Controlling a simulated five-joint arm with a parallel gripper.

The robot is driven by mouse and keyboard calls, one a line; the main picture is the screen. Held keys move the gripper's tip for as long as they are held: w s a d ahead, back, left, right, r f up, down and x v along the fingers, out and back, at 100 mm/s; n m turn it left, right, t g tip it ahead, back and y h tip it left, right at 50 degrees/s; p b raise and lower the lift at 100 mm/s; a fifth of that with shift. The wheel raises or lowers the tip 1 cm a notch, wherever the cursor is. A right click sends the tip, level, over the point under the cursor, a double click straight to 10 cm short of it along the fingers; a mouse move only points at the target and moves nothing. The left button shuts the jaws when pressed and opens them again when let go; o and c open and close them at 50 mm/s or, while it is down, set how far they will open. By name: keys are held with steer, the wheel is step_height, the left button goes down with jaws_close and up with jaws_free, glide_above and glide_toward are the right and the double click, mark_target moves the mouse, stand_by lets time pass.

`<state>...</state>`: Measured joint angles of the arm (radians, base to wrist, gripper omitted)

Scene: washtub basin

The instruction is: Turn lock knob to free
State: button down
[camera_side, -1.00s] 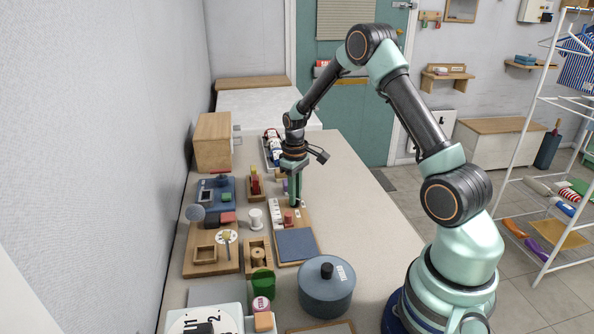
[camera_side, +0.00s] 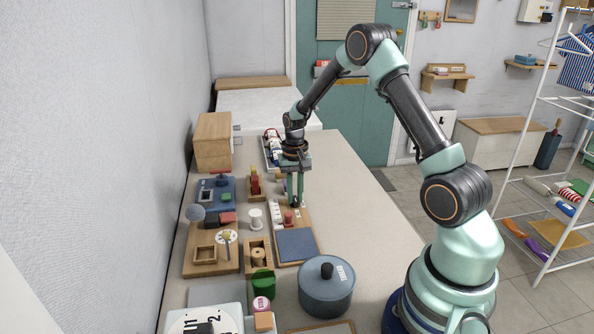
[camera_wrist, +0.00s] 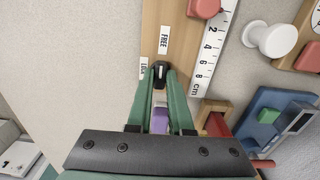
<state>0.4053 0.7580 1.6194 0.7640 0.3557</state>
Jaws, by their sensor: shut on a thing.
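The lock knob (camera_wrist: 160,73) is a small black knob with a light mark, on a wooden board (camera_wrist: 157,12) in the wrist view. A FREE label (camera_wrist: 165,39) lies above it in that picture and a LOCK label (camera_wrist: 144,67) lies to its left. The knob's light mark is too small to read its direction surely. My gripper (camera_wrist: 161,74) points down with its green fingers shut on the knob, one on each side. In the side view my gripper (camera_side: 296,205) stands at the board's far right part and largely hides the knob.
A purple piece (camera_wrist: 160,120) shows between my fingers. A white spool (camera_side: 255,219) and a blue-grey pot (camera_side: 326,288) stand nearby. The tabletop right of the board (camera_side: 360,215) is clear.

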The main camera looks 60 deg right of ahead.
mark_target(295, 198)
stand_by(0.4)
steer(key=c, duration=0.8)
jaws_free()
step_height(295, 198, up, 12)
steer(key=shift+r, duration=0.1)
steer(key=s+a+r+n+t, duration=0.3)
steer(key=s+a+r+n, duration=0.15)
steer(key=a+r, duration=0.5)
steer(key=s+a+n+t, duration=0.1)
steer(key=s+a, duration=0.2)
steer(key=s+a+r+n, duration=0.1)
steer(key=s+a+n, duration=0.1)
steer(key=s, duration=0.1)
steer(key=s+a+n+t, duration=0.1)
steer(key=s+a, duration=0.2)
steer(key=shift+s+a+r+t, duration=0.15)
steer(key=shift+s+a+t, duration=0.05)
steer(key=shift+a+t, duration=0.15)
